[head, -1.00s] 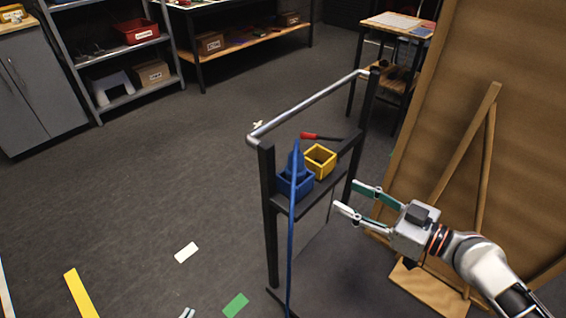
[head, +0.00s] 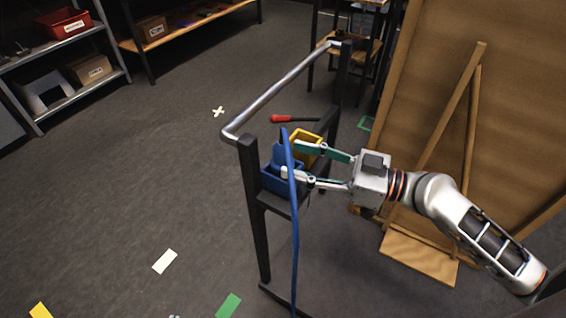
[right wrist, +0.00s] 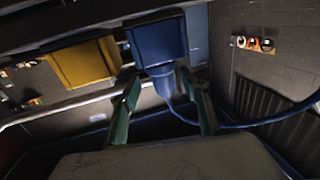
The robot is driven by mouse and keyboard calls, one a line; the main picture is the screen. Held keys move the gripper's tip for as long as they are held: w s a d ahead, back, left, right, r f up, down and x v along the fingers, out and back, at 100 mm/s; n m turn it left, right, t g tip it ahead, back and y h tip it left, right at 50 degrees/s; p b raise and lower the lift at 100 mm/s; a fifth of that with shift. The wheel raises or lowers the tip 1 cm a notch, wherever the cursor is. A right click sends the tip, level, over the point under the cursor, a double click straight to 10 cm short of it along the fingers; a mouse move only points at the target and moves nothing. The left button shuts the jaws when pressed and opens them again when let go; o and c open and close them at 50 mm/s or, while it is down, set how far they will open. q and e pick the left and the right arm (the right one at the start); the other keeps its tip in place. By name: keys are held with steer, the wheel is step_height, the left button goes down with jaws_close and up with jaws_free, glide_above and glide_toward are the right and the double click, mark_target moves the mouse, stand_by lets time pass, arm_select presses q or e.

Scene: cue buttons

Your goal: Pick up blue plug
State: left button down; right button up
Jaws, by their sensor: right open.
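The blue plug (head: 279,154) stands in a blue box (head: 280,180) on the shelf of a black stand, and its blue cable (head: 294,230) hangs down in front. My right gripper (head: 291,160) reaches in from the right and is open, its fingertips at the plug and box. In the right wrist view the plug (right wrist: 165,86) shows beneath the blue box (right wrist: 160,42), between the two spread green fingers (right wrist: 158,88). Contact with the plug cannot be told. My left gripper is not clearly visible.
A yellow box (head: 304,138) sits beside the blue one, close to a finger. A grey rail (head: 285,90) runs along the stand's top. A red-handled tool (head: 284,119) lies behind the boxes. A wooden board (head: 420,120) stands at right. The floor at left is mostly open.

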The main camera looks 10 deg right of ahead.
mark_target(291, 159)
steer(key=p+x, duration=0.1)
steer(key=x, duration=0.2)
steer(key=shift+a+r, duration=0.2)
steer(key=shift+a, duration=0.2)
steer(key=shift+w+a+f, duration=0.15)
steer(key=shift+a+f, duration=0.05)
jaws_close()
steer(key=shift+r, duration=0.1)
